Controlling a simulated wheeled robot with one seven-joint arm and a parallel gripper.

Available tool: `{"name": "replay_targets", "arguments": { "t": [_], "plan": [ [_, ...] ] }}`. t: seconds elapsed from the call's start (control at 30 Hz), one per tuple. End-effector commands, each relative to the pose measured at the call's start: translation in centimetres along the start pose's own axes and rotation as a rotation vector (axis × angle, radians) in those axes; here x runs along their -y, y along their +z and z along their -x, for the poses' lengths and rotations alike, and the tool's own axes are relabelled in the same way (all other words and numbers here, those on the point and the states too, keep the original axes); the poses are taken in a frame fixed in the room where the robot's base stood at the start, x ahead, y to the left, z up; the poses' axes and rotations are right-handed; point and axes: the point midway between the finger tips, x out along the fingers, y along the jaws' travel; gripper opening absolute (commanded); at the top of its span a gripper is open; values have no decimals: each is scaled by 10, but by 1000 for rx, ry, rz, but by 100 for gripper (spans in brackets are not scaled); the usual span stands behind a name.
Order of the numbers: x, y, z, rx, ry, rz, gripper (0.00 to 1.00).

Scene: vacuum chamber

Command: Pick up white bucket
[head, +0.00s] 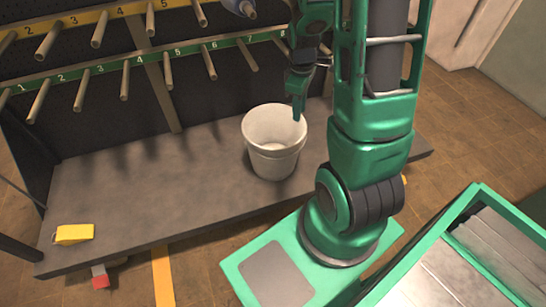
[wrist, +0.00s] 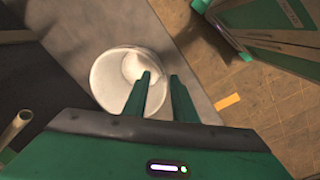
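The white bucket (head: 272,160) stands upright and empty on the grey bench top, open end up. In the wrist view the bucket (wrist: 103,82) lies below and beyond the fingers. My gripper (head: 298,105) points down over the bucket's right rim in the head view. In the wrist view my gripper (wrist: 162,78) has its two green fingers apart with a gap between them and nothing held. The left finger overlaps the bucket's rim and the right finger shows beyond its right side. I cannot tell whether the fingers touch it or how far above the rim they are.
The grey bench (head: 110,195) carries a yellow block (head: 74,234) at its left front. Behind the bucket a rack holds rows of numbered pegs (head: 125,80). A green-framed cart (head: 455,260) stands at the lower right.

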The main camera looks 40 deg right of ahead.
Motion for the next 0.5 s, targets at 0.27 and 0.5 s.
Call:
{"name": "replay_targets", "arguments": {
  "t": [0.27, 0.5],
  "plan": [
    [-17, -32, -101, -25, -4, 380, 25],
    [-16, -50, -182, -61, 4, 662, 25]
  ]
}}
